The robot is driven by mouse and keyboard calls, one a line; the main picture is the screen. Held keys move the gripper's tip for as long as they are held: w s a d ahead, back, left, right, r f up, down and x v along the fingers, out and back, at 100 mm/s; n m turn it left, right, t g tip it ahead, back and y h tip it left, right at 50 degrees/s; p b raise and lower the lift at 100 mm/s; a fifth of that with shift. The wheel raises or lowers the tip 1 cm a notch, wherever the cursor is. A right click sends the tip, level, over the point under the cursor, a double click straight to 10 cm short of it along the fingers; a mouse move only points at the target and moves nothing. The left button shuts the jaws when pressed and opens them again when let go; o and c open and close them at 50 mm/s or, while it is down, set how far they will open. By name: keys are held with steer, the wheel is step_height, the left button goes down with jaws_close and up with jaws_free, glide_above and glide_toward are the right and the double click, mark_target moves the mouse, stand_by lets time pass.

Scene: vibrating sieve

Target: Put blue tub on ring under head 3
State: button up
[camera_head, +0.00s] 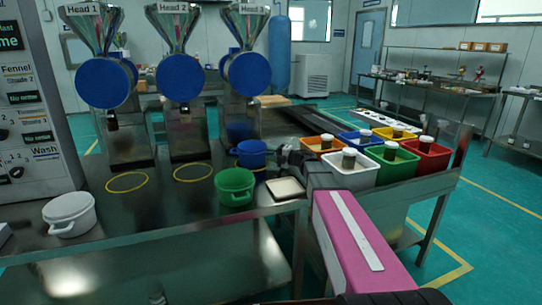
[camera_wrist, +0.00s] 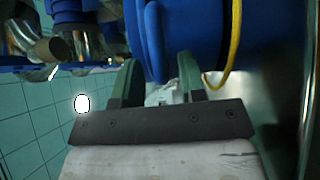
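The blue tub (camera_head: 251,154) stands upright on the steel table below head 3 (camera_head: 246,74). It is large at the top of the wrist view (camera_wrist: 195,28). Part of a yellow ring (camera_head: 260,170) shows at the tub's foot; the rest is hidden. In the wrist view the ring (camera_wrist: 236,45) curves close along the tub's side. My gripper (camera_head: 281,156) is at the tub's right side. In the wrist view my gripper's fingers (camera_wrist: 157,75) are apart, with a blue upright part of the tub, seemingly a handle, between their tips.
A green tub (camera_head: 235,188) stands close in front of the blue tub, and a cream tray (camera_head: 286,188) lies to its right. Empty yellow rings lie under head 1 (camera_head: 127,190) and head 2 (camera_head: 193,179). A white pot (camera_head: 70,214) is at left; coloured bins (camera_head: 350,178) are at right.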

steer(key=v, duration=0.7)
steer(key=shift+d, duration=0.1)
